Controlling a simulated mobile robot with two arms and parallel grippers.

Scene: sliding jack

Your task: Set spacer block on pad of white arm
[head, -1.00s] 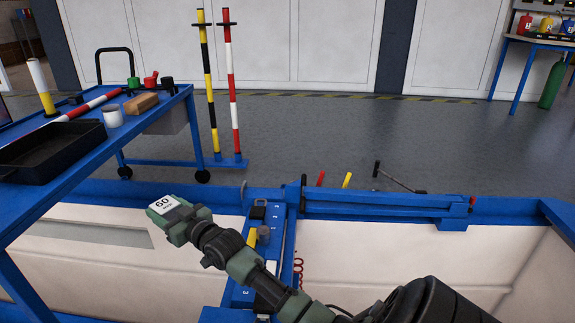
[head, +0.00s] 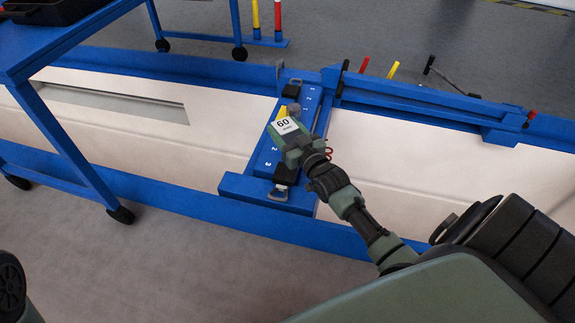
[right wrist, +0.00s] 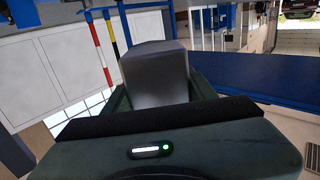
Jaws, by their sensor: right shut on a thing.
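My right gripper (head: 290,138) is shut on the spacer block (head: 286,126), which has a white label reading "60". The block shows as a plain grey shape (right wrist: 155,75) between the fingers in the right wrist view. In the head view the gripper and block overlap the blue sliding jack (head: 262,160), which carries white numbers. A yellow arm (head: 281,113) and a grey cylinder (head: 293,108) show just beyond the block. A black piece (head: 286,174) lies at the jack's near end. The white arm and its pad cannot be made out, perhaps hidden by my gripper. My left gripper is not in view.
The jack bridges blue rails over a pale pit. A blue trolley (head: 75,45) with a black tray (head: 48,10) stands at the left. Red and yellow handles (head: 392,70) rise beyond the far rail. Grey floor (head: 90,245) is clear in front.

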